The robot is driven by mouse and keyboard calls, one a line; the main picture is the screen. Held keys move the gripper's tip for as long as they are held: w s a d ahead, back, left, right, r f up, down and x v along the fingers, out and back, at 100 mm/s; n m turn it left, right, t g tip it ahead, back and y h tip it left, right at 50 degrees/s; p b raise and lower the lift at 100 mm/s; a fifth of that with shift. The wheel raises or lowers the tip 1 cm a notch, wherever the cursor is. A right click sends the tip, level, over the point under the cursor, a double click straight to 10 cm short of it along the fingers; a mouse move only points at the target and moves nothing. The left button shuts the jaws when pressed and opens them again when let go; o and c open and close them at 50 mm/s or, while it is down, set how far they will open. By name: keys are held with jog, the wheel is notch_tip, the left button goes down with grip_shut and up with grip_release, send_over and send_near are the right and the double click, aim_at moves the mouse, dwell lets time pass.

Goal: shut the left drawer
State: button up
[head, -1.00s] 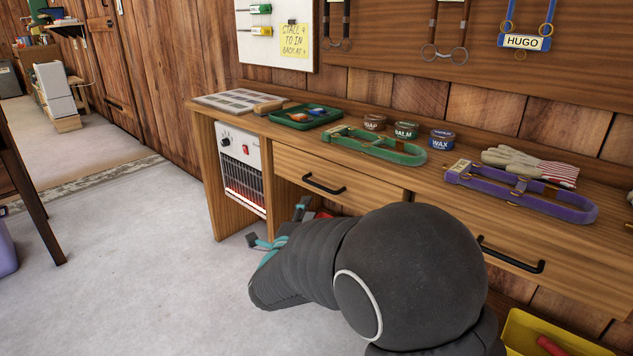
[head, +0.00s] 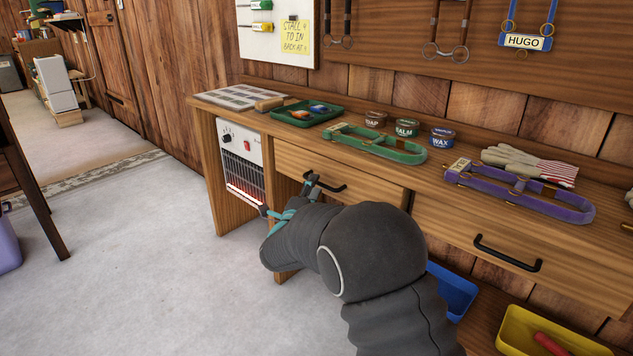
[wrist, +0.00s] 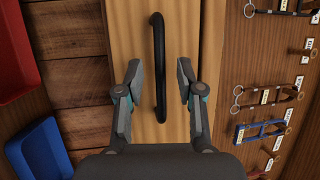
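The left drawer (head: 291,161) is a plain wooden front under the bench top with a black bar handle (head: 340,188). How far it stands out from the bench is hard to tell. My gripper (head: 291,197) is open and empty at the left end of this handle in the head view, partly hidden by my arm. In the wrist view the drawer front (wrist: 130,35) fills the middle, and the black handle (wrist: 159,60) lies between the two spread fingers of my gripper (wrist: 160,75). Neither finger visibly touches the handle.
A heater with glowing bars (head: 240,165) stands left of the drawer, close to my gripper. The right drawer (head: 450,220) has its own handle (head: 508,253). Blue (head: 455,290) and yellow (head: 520,335) bins sit below. The bench top holds tack. Floor is free at left.

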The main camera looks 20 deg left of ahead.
jog(key=shift+w+r, duration=0.15)
jog(key=shift+w, duration=1.1)
grip_shut()
